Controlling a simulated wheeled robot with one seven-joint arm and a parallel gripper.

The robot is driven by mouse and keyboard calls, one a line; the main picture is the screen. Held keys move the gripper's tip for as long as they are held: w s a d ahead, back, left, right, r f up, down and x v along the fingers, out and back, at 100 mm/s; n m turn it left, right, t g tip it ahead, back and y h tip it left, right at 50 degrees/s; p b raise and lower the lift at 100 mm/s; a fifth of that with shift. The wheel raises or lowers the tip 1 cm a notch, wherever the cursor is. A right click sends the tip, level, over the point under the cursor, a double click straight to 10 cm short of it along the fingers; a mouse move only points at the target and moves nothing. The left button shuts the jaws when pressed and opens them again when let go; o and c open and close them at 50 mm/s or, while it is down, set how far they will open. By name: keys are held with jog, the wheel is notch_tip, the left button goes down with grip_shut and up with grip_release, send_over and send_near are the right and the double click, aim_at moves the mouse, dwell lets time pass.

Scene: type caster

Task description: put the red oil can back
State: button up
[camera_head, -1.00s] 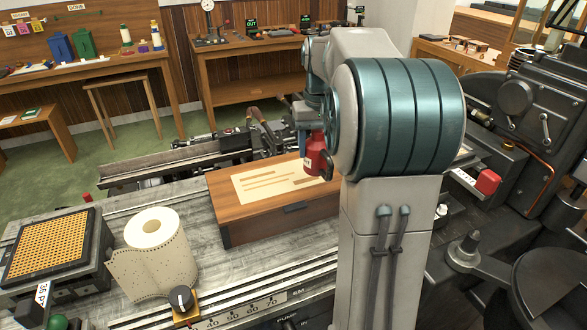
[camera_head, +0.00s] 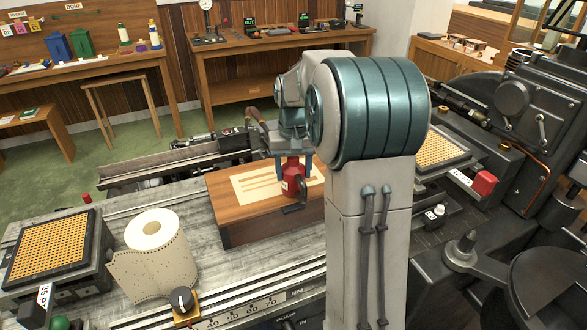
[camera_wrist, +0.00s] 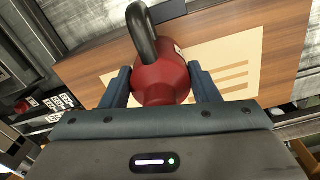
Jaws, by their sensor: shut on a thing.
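The red oil can (camera_head: 293,180) is in my gripper, over the right part of a wooden box top with a cream panel (camera_head: 250,188). In the wrist view the can (camera_wrist: 160,82) sits between the two blue fingers of my gripper (camera_wrist: 162,88), with its dark curved handle or spout toward the top of the picture. My gripper (camera_head: 292,165) is shut on the can in the head view. I cannot tell whether the can's base touches the box top. My arm hides the box's right end.
A paper roll (camera_head: 155,250) and a yellow-grid block (camera_head: 52,250) stand left of the box. Dark machinery (camera_head: 515,100) fills the right side.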

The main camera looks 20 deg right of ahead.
jog(key=shift+f, duration=0.2)
jog(key=o, duration=1.1)
jog(key=shift+r, duration=0.15)
notch_tip(320, 180, up, 12)
jog(key=shift+r, duration=0.1)
jog(key=s+a+f+n+t, duration=0.1)
jog(key=s+a+f, duration=0.2)
jog(key=s, duration=0.5)
jog(key=s+a+f+n+t, duration=0.1)
jog(key=s+a+f, duration=0.3)
jog(key=s, duration=0.3)
jog(key=s+a+f+t, duration=0.1)
jog(key=s+a+f, duration=0.2)
jog(key=s, duration=0.5)
jog(key=shift+s+a+f+n, duration=0.35)
jog(key=shift+n, duration=0.05)
